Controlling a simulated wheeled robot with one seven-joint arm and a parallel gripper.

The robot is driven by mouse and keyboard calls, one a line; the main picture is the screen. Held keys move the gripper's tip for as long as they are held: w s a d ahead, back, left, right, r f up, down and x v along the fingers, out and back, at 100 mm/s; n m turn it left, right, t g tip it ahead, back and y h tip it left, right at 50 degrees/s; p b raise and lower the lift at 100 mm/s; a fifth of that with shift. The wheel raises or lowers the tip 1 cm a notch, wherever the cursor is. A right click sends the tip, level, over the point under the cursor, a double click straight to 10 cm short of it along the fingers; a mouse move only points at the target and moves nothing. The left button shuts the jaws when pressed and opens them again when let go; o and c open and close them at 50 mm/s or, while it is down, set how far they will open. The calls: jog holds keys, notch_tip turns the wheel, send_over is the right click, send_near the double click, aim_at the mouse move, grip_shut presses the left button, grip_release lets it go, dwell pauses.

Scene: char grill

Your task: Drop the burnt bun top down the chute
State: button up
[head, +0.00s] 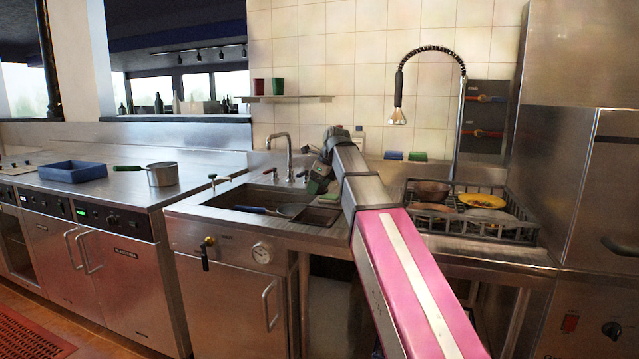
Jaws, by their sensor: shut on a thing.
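My gripper (318,186) hangs at the far end of my arm, low over the right part of the sink counter. It is small and dark in the head view, and my own arm partly covers it. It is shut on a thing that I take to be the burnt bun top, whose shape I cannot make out. Just below and slightly right of it is a square, dark brownish recess (314,216) in the counter, beside the sink basin. I cannot tell for sure whether this recess is the chute.
The sink basin (240,197) holds a dark pan (285,210); a tap (289,150) stands behind it. A dish rack (470,236) with a bowl and a yellow plate (482,201) is right of my arm. A pot (162,175) and blue tray (73,171) stand left.

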aim_at(325, 188)
notch_tip(325, 188, down, 6)
dwell(0.5)
jog(key=o, duration=1)
jog(key=v, duration=1)
jog(key=shift+s+d+r, duration=0.1)
jog(key=shift+d+r, duration=0.1)
jog(key=shift+r, duration=0.1)
